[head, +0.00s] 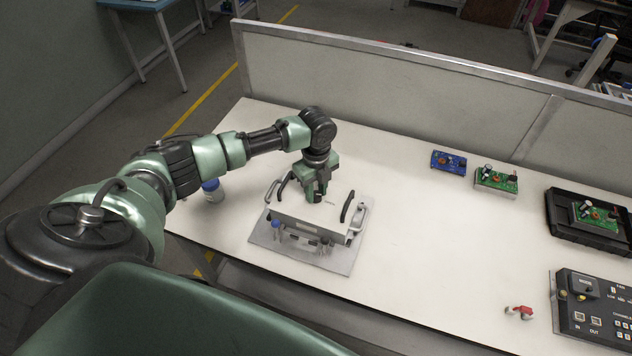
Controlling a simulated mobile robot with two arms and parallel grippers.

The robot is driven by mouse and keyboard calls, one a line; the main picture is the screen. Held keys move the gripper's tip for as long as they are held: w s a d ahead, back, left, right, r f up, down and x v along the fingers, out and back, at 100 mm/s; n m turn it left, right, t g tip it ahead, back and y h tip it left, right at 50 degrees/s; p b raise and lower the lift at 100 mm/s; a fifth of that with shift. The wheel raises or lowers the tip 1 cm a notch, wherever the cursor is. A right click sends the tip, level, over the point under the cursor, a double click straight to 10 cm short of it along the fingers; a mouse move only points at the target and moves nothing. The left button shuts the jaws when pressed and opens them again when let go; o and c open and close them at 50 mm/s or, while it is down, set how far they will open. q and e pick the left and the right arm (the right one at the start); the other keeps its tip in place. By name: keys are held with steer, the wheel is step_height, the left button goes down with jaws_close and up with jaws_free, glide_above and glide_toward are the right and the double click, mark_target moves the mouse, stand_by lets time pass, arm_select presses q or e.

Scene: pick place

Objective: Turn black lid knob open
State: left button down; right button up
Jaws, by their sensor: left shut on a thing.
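A silver box fixture (330,226) with dark curved handles stands on a grey base plate (338,262) on the white table. A black curved handle (347,206) rises at its right, and another dark one is at its left. My left gripper (317,197) points down over the top of the fixture, between these handles. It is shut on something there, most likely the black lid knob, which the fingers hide. A blue knob (275,225) shows on the fixture's front left. My right gripper is not in the head view.
A blue-capped bottle (212,190) stands left, under my left arm. A blue board (449,162), a green board (496,181), a black tray (561,230) and a control panel (590,312) are right. A small red part (519,312) lies near the front. The middle is clear.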

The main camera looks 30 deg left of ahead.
mark_target(316, 194)
arm_select(q)
steer(key=shift+m, duration=1.1)
steer(key=c, duration=1.1)
jaws_free()
steer(key=shift+r, duration=0.15)
step_height(316, 194, up, 6)
steer(key=shift+r+b, duration=0.1)
steer(key=shift+b, duration=0.8)
steer(key=shift+r, duration=0.7)
